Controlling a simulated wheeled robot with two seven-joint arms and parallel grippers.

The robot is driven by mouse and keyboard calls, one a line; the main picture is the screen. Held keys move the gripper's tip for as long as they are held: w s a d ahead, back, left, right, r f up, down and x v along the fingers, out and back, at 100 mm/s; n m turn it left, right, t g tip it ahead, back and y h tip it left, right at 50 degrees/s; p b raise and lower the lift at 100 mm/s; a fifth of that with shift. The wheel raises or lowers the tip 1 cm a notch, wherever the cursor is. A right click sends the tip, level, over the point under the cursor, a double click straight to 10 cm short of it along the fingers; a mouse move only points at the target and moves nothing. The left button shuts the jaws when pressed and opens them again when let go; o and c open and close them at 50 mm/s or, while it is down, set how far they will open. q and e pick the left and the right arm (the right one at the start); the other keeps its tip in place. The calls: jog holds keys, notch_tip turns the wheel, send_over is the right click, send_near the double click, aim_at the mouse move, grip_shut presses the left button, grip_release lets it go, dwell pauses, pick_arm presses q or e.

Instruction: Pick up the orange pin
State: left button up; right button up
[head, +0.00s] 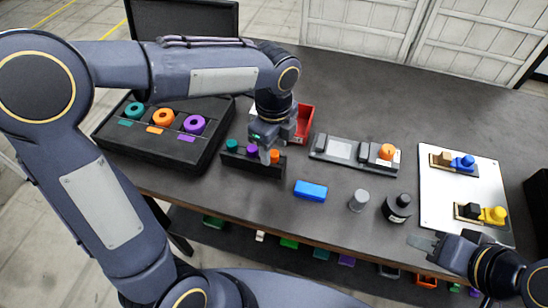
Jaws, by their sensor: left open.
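The orange pin (276,157) stands at the right end of a small black rack (252,167). A purple pin (251,151) and a teal pin (232,146) stand to its left in the same rack. My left gripper (266,154) is open and points down over the rack, close to the orange pin; its fingers partly cover the area between the orange and purple pins. I cannot tell whether they touch the orange pin. My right gripper (424,243) is at the lower right, away from the rack, near the white board; its jaw opening is unclear.
A black tray with teal, orange and purple rings (163,118) lies left of the rack. A red bin (304,122) is behind it. A blue block (310,190), grey cylinder (359,200), black round part (397,207), grey fixture (352,152) and white board (450,196) lie to the right.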

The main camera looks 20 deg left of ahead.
pick_arm(q)
jog(key=shift+f, duration=0.5)
grip_shut()
jog(key=shift+r, duration=0.1)
